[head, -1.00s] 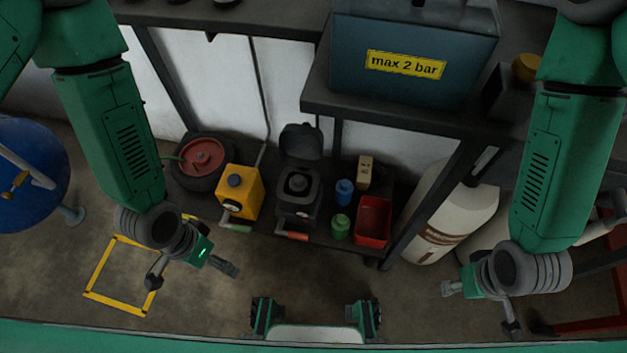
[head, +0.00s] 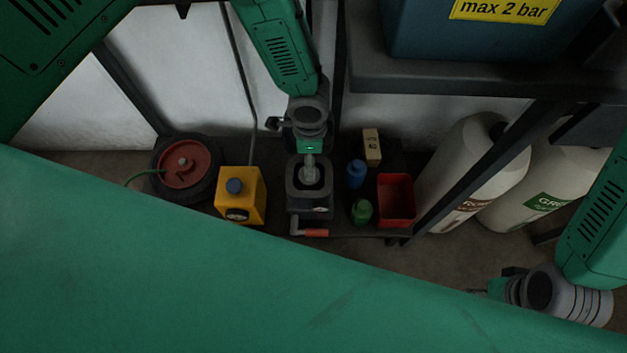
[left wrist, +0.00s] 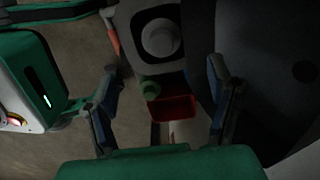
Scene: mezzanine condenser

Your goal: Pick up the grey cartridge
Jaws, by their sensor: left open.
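The grey cartridge (left wrist: 160,38) shows in the left wrist view as a pale round piece inside the opening of a dark housing (left wrist: 125,20). In the head view the black housing (head: 309,203) stands on the low shelf, and my left gripper (head: 310,166) is right over its opening, partly hiding the inside. In the left wrist view my left gripper (left wrist: 165,85) has its two fingers wide apart with nothing between them. The cartridge lies beyond the fingertips. My right gripper (head: 480,290) is at the lower right, away from the shelf; its fingers are too small to judge.
A yellow box (head: 241,196) stands left of the housing, with a red reel (head: 187,163) further left. To the right are a blue bottle (head: 356,174), a green jar (head: 361,212), a small carton (head: 371,147) and a red bin (head: 396,202). An upper shelf (head: 450,84) overhangs at right.

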